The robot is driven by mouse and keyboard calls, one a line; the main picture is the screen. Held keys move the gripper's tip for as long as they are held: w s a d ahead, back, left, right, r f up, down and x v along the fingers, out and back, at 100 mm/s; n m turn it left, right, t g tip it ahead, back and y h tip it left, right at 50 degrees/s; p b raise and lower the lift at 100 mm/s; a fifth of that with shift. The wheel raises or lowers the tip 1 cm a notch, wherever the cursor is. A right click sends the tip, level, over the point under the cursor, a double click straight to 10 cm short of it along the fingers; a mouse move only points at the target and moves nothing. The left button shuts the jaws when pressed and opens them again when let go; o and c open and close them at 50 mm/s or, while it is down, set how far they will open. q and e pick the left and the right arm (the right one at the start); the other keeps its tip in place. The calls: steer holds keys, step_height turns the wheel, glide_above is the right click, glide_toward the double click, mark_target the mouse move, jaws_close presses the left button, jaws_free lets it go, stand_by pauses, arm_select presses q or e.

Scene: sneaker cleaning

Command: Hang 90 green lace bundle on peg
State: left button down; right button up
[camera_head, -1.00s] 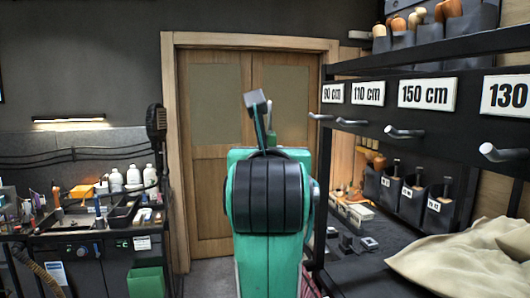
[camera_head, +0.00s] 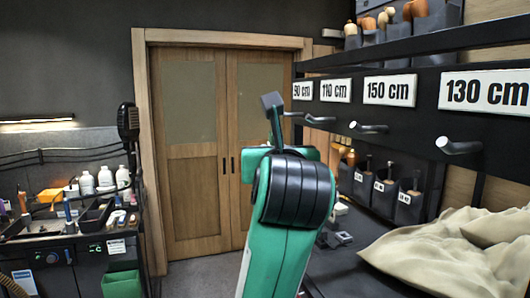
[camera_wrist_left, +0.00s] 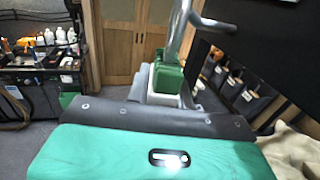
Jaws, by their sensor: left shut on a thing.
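My left arm rises in the middle of the head view, and its gripper (camera_head: 272,104) is at the top, shut and just left of the rack's 90 cm end. What it holds is mostly hidden in the head view. In the left wrist view a green piece (camera_wrist_left: 168,72) shows by the gripper, likely the green lace bundle, but its shape is unclear. The 90 cm label (camera_head: 302,91) has a short metal peg (camera_head: 292,113) under it, partly in view. A metal peg (camera_wrist_left: 213,24) also shows at upper right in the wrist view. My right gripper is not in view.
More pegs stick out to the right, under the 110 cm (camera_head: 335,90), 150 cm (camera_head: 389,90) and 130 cm (camera_head: 485,92) labels. A beige cloth (camera_head: 455,255) lies on the bench below. A cluttered workbench (camera_head: 60,235) stands left. Space before the wooden doors (camera_head: 192,200) is clear.

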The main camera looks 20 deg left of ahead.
arm_select(q)
steer(key=shift+w+d+f+b, duration=0.2)
steer(key=shift+w+d+f, duration=0.1)
steer(key=shift+w+d, duration=0.25)
steer(key=shift+w+d+f+b, duration=0.2)
steer(key=shift+w+d+f, duration=0.1)
steer(key=shift+d, duration=0.4)
steer(key=c, duration=1.1)
jaws_free()
steer(key=shift+c, duration=0.2)
steer(key=shift+d, duration=0.1)
